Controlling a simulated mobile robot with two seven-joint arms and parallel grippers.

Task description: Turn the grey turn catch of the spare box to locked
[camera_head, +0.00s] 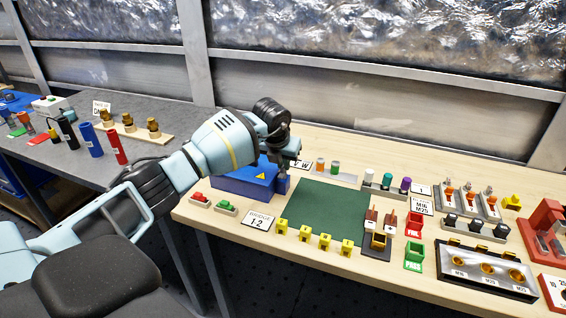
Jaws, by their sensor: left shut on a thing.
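A blue box (241,184) with a yellow warning triangle on its lid stands on the wooden bench, left of the green mat. I take it to be the spare box. My left gripper (283,174) reaches over it from the left and points down at its right end. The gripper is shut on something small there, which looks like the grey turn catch. The fingers largely hide the catch, so its turn position cannot be told. My right gripper is not in view.
The green mat (335,212) is bare. Coloured cylinders stand behind the mat. A grey bench (140,105) adjoins at left.

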